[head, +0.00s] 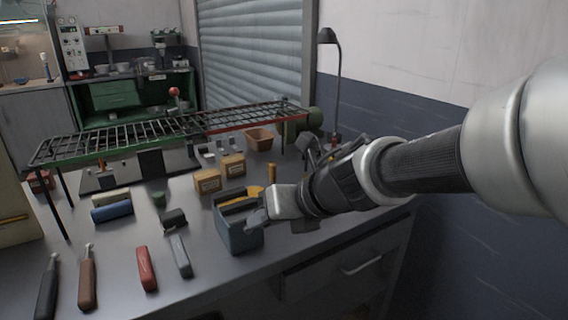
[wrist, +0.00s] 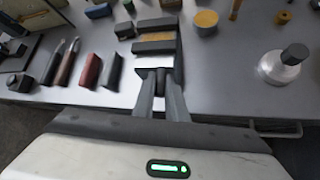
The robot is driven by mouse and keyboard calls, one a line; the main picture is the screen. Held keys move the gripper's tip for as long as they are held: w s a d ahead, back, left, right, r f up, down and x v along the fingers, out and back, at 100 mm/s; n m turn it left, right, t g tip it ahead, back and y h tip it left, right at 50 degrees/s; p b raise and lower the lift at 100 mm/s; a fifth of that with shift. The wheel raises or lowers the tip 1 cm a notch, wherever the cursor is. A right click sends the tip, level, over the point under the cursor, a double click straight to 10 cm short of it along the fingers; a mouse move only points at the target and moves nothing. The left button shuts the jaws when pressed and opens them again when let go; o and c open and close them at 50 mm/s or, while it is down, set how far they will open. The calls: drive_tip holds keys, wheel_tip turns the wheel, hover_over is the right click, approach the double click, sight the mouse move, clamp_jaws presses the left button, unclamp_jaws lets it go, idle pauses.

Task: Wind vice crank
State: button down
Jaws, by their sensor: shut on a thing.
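The vice (head: 232,238) is a blue-grey block with a raised jaw, standing near the front edge of the workbench in the head view. In the wrist view its parallel jaws (wrist: 154,46) show just beyond my fingers. My gripper (head: 262,214) reaches in from the right at the vice's front right side; it also shows in the wrist view (wrist: 162,95). Its two fingers are shut on a small dark piece (wrist: 161,80) at the vice's front, which looks like the crank handle. Most of the crank is hidden by the fingers, so its angle cannot be told.
A red bar (head: 147,268) and a grey bar (head: 180,256) lie left of the vice. A silver flask with a black top (wrist: 280,68) stands to the right in the wrist view.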

drive_tip(key=f+m+y, duration=0.1)
drive_tip(key=d+f+m+g+y+b, duration=0.1)
drive_tip(key=y, duration=0.1)
drive_tip(key=shift+w+d, duration=0.3)
drive_tip(key=shift+w, duration=0.1)
drive_tip(key=shift+d+f+m+g+y+b, duration=0.1)
drive_tip(key=shift+f+m+g+y+b, duration=0.1)
drive_tip(key=shift+m+y+b, duration=0.25)
drive_tip(key=shift+f+m+g+y+b, duration=0.1)
drive_tip(key=shift+f+m+g+y, duration=0.15)
drive_tip(key=shift+y, duration=0.4)
drive_tip(key=c, duration=1.8)
unclamp_jaws()
drive_tip(key=shift+r+y, duration=0.2)
drive_tip(key=shift+y, duration=0.1)
drive_tip(key=shift+d+r, duration=0.15)
drive_tip(key=shift+r, duration=0.05)
drive_tip(key=p+v, duration=0.3)
drive_tip(key=v, duration=1.3)
drive_tip(key=shift+d+p, duration=0.35)
